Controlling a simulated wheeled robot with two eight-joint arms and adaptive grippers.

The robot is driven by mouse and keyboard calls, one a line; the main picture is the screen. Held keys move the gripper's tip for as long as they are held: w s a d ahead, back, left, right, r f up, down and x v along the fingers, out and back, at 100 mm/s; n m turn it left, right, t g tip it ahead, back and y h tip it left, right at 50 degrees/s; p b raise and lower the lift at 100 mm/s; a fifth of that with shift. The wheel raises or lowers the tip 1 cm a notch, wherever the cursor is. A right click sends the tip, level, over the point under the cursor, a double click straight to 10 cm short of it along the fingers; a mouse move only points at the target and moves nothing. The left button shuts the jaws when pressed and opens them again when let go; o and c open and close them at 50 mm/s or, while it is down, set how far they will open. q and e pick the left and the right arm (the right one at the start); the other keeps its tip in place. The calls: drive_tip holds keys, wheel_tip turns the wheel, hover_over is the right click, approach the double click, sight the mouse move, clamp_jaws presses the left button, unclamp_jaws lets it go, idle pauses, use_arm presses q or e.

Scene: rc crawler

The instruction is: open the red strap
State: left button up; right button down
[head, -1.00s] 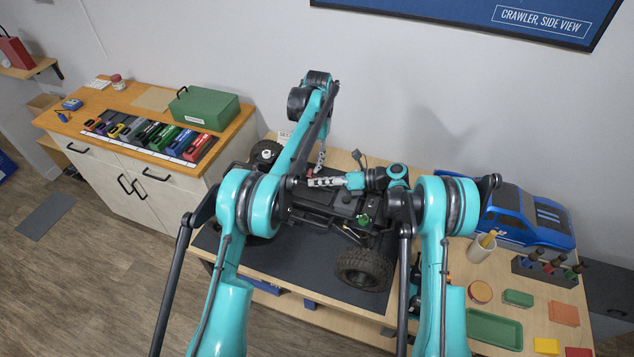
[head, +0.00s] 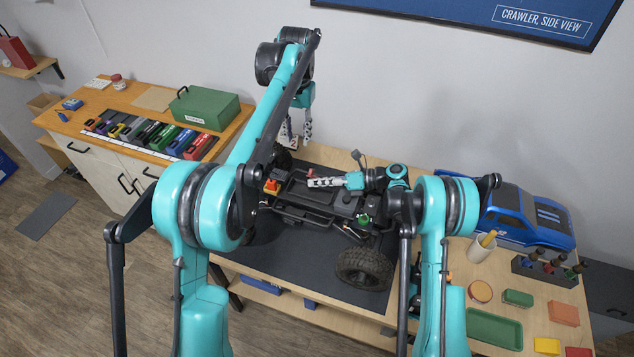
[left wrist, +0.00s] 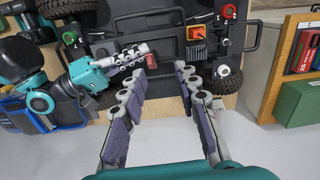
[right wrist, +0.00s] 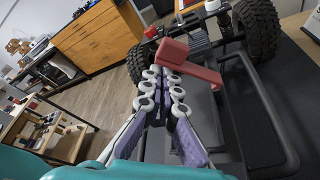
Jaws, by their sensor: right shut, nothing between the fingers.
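The red strap (right wrist: 203,76) is a bent red piece above the dark crawler chassis in the right wrist view. A bit of it (head: 311,172) shows in the head view, and in the left wrist view it (left wrist: 151,62) lies by the right fingertips. My right gripper (head: 311,183) is shut and empty, its tips close against the strap; in the right wrist view the strap's block end stands just beyond them. I cannot tell whether they touch. My left gripper (left wrist: 160,72) is open and empty, raised above the far side of the chassis.
The crawler (head: 325,200) rests on a dark mat (head: 300,268), with an orange connector (head: 272,186) at its left. A blue body shell (head: 527,218) stands right. A green box (head: 205,107) sits on the left cabinet. The wall is close behind.

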use_arm(q)
drive_tip(key=s+a+r+n+t, duration=0.1)
drive_tip(key=s+a+r+t, duration=0.15)
drive_tip(key=s, duration=0.45)
drive_tip(key=s+a+r+t, duration=0.15)
drive_tip(key=s+a, duration=0.25)
drive_tip(key=s, duration=0.4)
drive_tip(key=s+a+f+n+t, duration=0.1)
drive_tip(key=s+f, duration=0.4)
drive_tip(key=s, duration=0.3)
drive_tip(key=s+a+f+t, duration=0.2)
drive_tip(key=s+f, duration=0.3)
drive_tip(key=s, duration=0.3)
drive_tip(key=shift+s+a+n, duration=0.2)
drive_tip(key=shift+s+n, duration=0.05)
drive_tip(key=shift+n, duration=0.15)
use_arm(e)
drive_tip(key=shift+w+d+r, duration=0.1)
drive_tip(key=shift+w, duration=0.05)
